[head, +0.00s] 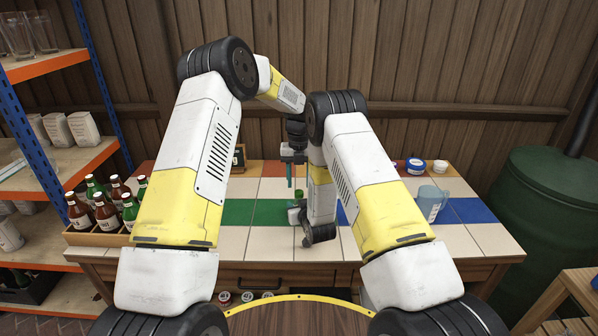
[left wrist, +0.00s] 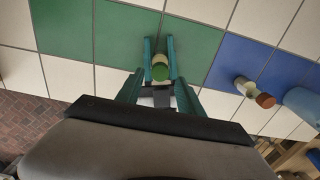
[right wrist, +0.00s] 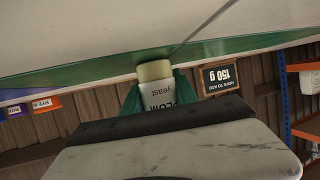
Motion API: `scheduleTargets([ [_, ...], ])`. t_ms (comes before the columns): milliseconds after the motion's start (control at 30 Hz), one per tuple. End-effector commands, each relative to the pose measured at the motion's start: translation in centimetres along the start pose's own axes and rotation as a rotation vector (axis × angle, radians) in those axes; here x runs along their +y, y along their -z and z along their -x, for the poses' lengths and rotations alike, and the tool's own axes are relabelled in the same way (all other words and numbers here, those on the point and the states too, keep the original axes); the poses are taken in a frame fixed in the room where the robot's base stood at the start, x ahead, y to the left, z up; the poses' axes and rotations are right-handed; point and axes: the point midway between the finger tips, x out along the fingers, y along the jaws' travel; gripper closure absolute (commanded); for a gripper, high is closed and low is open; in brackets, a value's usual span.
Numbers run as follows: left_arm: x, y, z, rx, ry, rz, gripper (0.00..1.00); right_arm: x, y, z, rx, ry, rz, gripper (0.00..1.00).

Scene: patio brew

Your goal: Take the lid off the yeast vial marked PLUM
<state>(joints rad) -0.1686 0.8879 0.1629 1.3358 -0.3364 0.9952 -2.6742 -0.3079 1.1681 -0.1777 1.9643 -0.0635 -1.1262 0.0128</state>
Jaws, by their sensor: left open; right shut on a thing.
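The yeast vial (right wrist: 158,97) has a white label with dark letters that read as PLUM and "yeast". In the left wrist view the greenish lid (left wrist: 160,73) shows between the two teal fingers, with space on both sides. In the head view the right arm partly hides the vial.
The tiled table (head: 232,240) has clear room in front. A crate of brown and green bottles (head: 105,208) stands left, a blue jug (head: 431,203) right. A chalkboard sign (right wrist: 221,77) stands behind.

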Motion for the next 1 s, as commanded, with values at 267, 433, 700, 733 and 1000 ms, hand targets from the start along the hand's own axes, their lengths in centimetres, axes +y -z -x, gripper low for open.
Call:
scheduleTargets([
  [267, 0.0, 0.0, -3.0, 0.0, 0.0, 0.001, 0.56, 0.0, 0.0, 0.0, 0.001, 0.0, 0.0, 1.0],
  [433, 0.0, 0.0, -3.4, 0.0, 0.0, 0.002, 0.56, 0.0, 0.0, 0.0, 0.0, 0.0, 0.0, 1.0],
  [700, 0.0, 0.0, -3.4, -0.001, 0.0, 0.002, 0.77, 0.0, 0.0, 0.0, 0.0, 0.0, 0.0, 1.0],
  [733, 0.0, 0.0, -3.4, -0.001, 0.0, 0.002, 0.83, 0.0, 0.0, 0.0, 0.0, 0.0, 0.0, 1.0],
  [1000, 0.0, 0.0, -3.3, -0.001, 0.0, 0.008, 1.0, 0.0, 0.0, 0.0, 0.0, 0.0, 0.0, 1.0],
])
